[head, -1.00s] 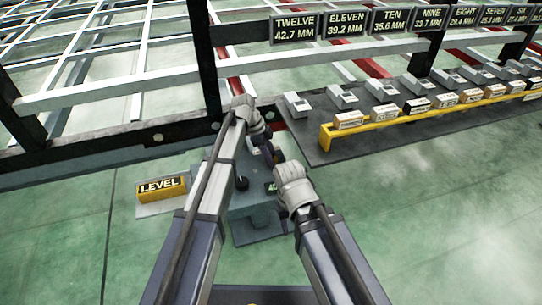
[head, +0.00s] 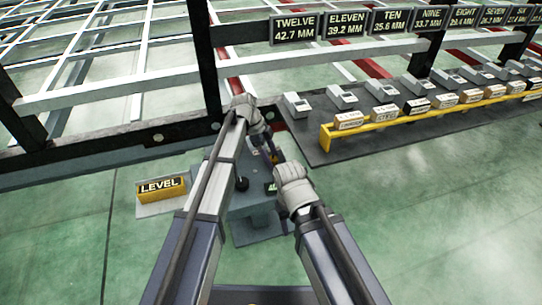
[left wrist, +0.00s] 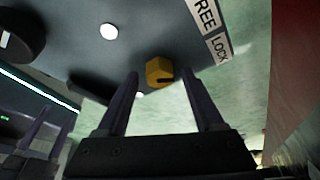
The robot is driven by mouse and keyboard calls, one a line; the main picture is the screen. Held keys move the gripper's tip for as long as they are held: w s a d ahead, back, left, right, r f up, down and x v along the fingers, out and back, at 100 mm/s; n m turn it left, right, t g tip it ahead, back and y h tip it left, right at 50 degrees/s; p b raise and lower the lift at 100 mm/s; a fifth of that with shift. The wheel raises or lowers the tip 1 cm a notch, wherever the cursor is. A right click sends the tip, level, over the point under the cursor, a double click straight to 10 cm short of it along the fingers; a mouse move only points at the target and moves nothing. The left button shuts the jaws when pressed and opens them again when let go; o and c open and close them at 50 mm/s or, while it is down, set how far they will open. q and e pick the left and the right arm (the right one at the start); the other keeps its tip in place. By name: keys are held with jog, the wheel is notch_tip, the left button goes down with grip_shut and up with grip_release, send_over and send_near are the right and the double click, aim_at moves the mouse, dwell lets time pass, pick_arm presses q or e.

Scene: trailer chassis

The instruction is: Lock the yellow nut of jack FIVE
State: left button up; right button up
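In the left wrist view the yellow nut (left wrist: 158,71) has a dark slot or mark on its face and sits on a dark grey surface. A white label (left wrist: 209,28) reading FREE and LOCK is beside it. My left gripper (left wrist: 160,77) is open, with the nut between and just beyond its fingertips; contact cannot be told. In the head view the left gripper (head: 271,151) is mostly hidden by its wrist, above a grey jack unit (head: 252,202). The jack's number is not readable. A second pair of fingers (left wrist: 43,132), apparently my right gripper, stands apart at lower left.
The jack unit has a black knob (head: 241,184) and a small green display (head: 270,188). A yellow LEVEL block (head: 162,188) lies left. A dark mat (head: 345,150) with several labelled boxes is at right. The chassis rail (head: 110,145) runs behind. Green floor is clear in front.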

aim_at(271, 158)
pick_arm(q)
jog(key=shift+r, duration=0.1)
notch_tip(271, 158, up, 10)
jog(key=p, duration=1)
jog(key=s+f+n+t+b, duration=0.1)
jog(key=n, duration=0.3)
jog(key=a+f+n+t+b, duration=0.1)
jog(key=n+t, duration=0.1)
jog(key=n, duration=0.2)
jog(key=s+f+n+t+y+b, duration=0.1)
jog(key=n, duration=0.2)
jog(key=shift+s+a+f+n, duration=0.1)
jog(key=shift+s+a+n, duration=0.2)
jog(key=shift+a+n, duration=0.1)
jog(key=shift+f, duration=0.1)
